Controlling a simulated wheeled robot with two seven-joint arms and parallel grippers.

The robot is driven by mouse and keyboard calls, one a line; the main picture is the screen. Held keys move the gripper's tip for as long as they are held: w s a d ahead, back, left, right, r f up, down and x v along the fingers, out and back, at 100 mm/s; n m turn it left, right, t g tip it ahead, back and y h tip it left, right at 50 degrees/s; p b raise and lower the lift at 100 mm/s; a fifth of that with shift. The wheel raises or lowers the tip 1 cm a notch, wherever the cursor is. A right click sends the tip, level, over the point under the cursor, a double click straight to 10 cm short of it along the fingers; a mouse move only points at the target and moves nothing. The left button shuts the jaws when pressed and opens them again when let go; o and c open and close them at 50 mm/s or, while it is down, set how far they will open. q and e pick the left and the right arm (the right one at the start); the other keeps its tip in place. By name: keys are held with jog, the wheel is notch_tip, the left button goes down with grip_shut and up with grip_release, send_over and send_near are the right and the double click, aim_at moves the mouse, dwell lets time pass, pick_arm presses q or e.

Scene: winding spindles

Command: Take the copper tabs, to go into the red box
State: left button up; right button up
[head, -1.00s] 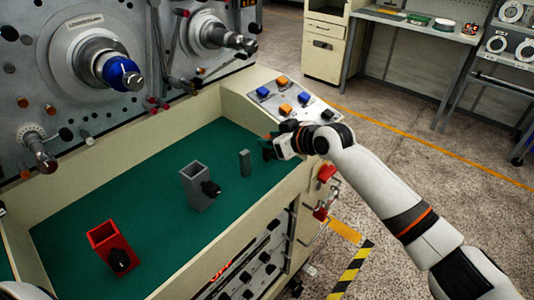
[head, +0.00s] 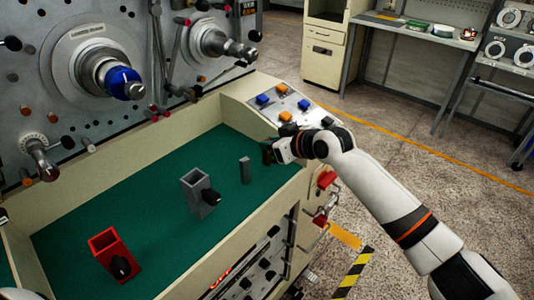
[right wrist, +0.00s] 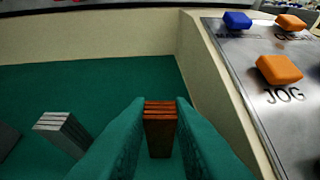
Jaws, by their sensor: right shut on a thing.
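The copper tabs (right wrist: 159,130) stand as a small upright stack between the two green fingers of my right gripper (right wrist: 157,135) in the right wrist view. The fingers are shut on the stack. In the head view my right gripper (head: 270,153) is at the right end of the green surface, and the copper stack is hard to make out there. The red box (head: 108,249), open at the top with a black knob on its side, stands at the near left of the green surface. My left gripper is not in view.
A grey box (head: 192,190) with a black knob stands mid-surface. A stack of grey tabs (head: 245,169) stands between it and my right gripper. A sloped button panel (right wrist: 262,95) rises beside the gripper. Spindles (head: 118,77) project from the back panel.

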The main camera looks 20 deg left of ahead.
notch_tip(320, 180, up, 3)
jog(key=shift+r+p, duration=0.1)
jog(key=shift+p, duration=1)
jog(key=s+d+p, duration=0.5)
jog(key=d+p, duration=0.1)
jog(key=d, duration=0.5)
dwell(0.5)
jog(key=shift+s, duration=0.1)
